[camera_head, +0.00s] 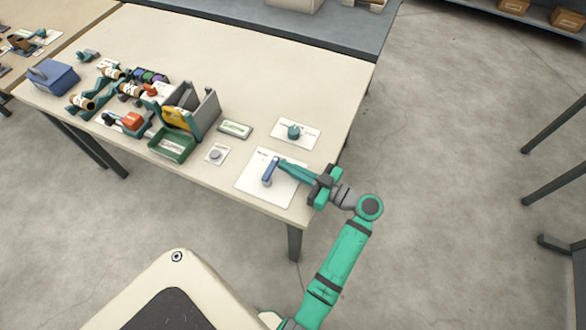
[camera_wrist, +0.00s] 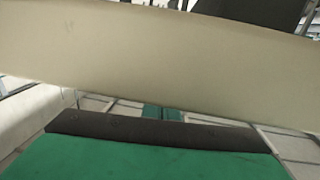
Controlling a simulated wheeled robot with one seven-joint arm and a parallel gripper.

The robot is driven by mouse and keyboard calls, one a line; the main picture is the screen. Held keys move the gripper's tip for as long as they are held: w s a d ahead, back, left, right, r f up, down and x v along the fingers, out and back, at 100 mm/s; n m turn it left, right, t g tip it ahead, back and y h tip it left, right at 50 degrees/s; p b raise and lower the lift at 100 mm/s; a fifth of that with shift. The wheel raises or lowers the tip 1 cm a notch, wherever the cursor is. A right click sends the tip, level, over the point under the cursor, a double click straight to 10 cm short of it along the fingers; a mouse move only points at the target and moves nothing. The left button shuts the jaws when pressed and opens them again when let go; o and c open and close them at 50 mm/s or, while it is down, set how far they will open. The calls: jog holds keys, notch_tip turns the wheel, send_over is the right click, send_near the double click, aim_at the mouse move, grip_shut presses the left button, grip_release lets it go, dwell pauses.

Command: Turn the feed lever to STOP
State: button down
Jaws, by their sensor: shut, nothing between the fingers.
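The feed lever (camera_head: 269,172) is a blue handle on a white plate (camera_head: 254,190) near the right front corner of the table. It stands out from the plate and leans a little. My gripper (camera_head: 279,163) is green and reaches in from the right. Its fingers are shut and empty, with their tips right beside the lever's top end; I cannot tell whether they touch it. In the wrist view my gripper's fingers (camera_wrist: 162,113) show only partly, and the lever does not show there. The lettering on the plate is too small to read.
A teal knob (camera_head: 293,131) on a white plate stands behind the lever. To the left are a grey button (camera_head: 215,154), a label block (camera_head: 235,129), a green tray (camera_head: 171,144) and the winder parts. The table's back right is clear.

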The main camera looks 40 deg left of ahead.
jog(key=w+v, duration=0.1)
jog(key=v, duration=1.3)
jog(key=shift+w, duration=0.15)
jog(key=shift+a, duration=0.15)
